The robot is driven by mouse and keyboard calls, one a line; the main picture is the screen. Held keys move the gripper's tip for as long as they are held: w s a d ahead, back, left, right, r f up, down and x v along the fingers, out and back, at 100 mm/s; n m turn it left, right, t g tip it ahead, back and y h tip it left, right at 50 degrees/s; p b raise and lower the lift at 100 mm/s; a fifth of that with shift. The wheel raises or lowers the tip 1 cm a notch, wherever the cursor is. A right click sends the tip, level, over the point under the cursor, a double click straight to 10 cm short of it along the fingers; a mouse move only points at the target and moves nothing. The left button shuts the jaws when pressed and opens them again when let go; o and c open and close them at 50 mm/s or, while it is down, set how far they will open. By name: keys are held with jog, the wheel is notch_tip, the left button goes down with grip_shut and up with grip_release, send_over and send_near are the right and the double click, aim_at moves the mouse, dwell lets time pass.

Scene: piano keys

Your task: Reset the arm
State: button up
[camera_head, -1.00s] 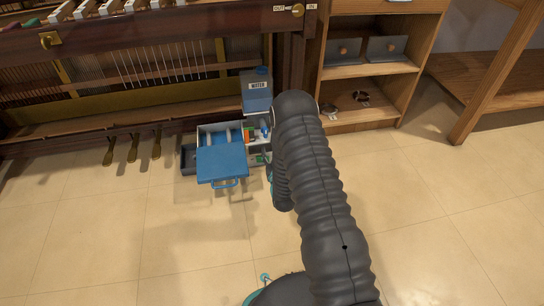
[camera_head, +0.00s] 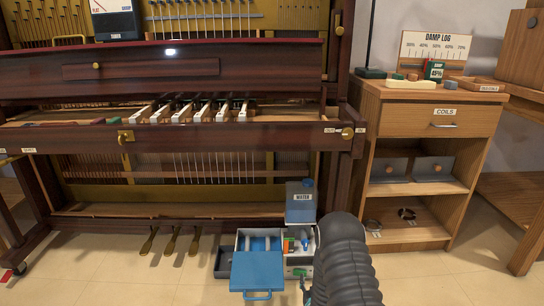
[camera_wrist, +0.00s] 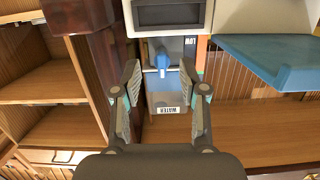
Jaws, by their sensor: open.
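My arm (camera_head: 345,262) rises at the bottom of the head view, in front of the toolbox. My gripper (camera_wrist: 160,97) shows in the wrist view with its two fingers spread apart and nothing held between them. Behind the gap stands the blue-grey container labelled WATER (camera_wrist: 168,84), whose label appears upside down. In the head view my gripper is mostly hidden by my arm. The WATER container (camera_head: 300,205) stands there behind the open toolbox.
An open toolbox with a blue lid (camera_head: 257,272) sits on the floor before the piano (camera_head: 225,137). A wooden cabinet (camera_head: 425,165) stands to the right, with a damp log board (camera_head: 434,48) on top. Floor (camera_head: 110,280) at left is clear.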

jog(key=s+f+g, duration=0.2)
jog(key=f, duration=0.1)
jog(key=s+f+g, duration=0.2)
jog(key=f, duration=0.1)
jog(key=s+f+g, duration=0.1)
jog(key=f, duration=0.2)
jog(key=shift+s+g, duration=0.4)
jog(key=s+g, duration=0.1)
jog(key=s+r+g, duration=0.1)
jog(key=s, duration=0.1)
jog(key=s+r+g, duration=0.1)
jog(key=s+g, duration=0.1)
jog(key=shift+r+p, duration=0.1)
jog(key=shift+p, duration=0.25)
jog(key=w+r+p+v, duration=0.1)
jog(key=p+v, duration=0.4)
jog(key=v, duration=2.7)
jog(key=w+r+p+v, duration=0.1)
jog(key=w+p+v, duration=0.2)
jog(key=v, duration=2.9)
jog(key=shift+r+g+p, duration=0.3)
jog(key=shift+r+p, duration=0.4)
jog(key=shift+p, duration=0.3)
jog(key=shift+w, duration=0.15)
